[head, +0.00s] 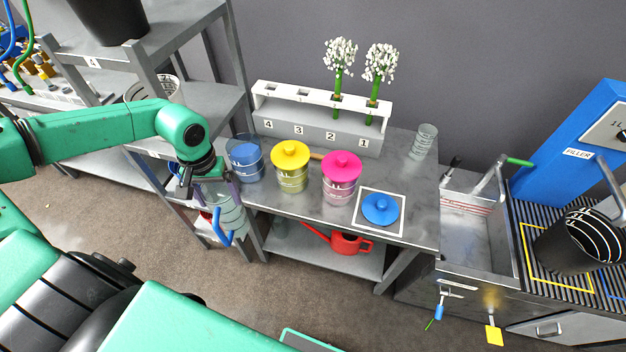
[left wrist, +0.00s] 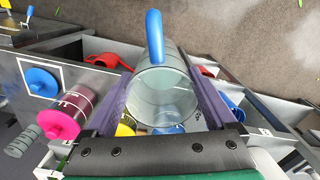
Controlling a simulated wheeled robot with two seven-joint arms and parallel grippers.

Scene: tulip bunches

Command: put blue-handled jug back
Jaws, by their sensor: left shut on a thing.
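The clear blue-handled jug (head: 233,213) hangs in my left gripper (head: 212,193), off the front left end of the grey bench. Its blue handle points down and toward the front in the head view. In the left wrist view the jug (left wrist: 168,97) sits between the two purple fingers, with its handle (left wrist: 154,38) on the far side. The jug looks empty. My left gripper is shut on the jug's body. My right gripper is not in view.
On the bench (head: 300,205) stand an open blue jar (head: 244,160), lidded yellow (head: 291,172) and pink jars (head: 341,180), and a glass (head: 425,141). A blue lid (head: 380,208) lies on a white-framed square. A grey shelf rack (head: 190,45) is close left; a red watering can (head: 345,241) sits below.

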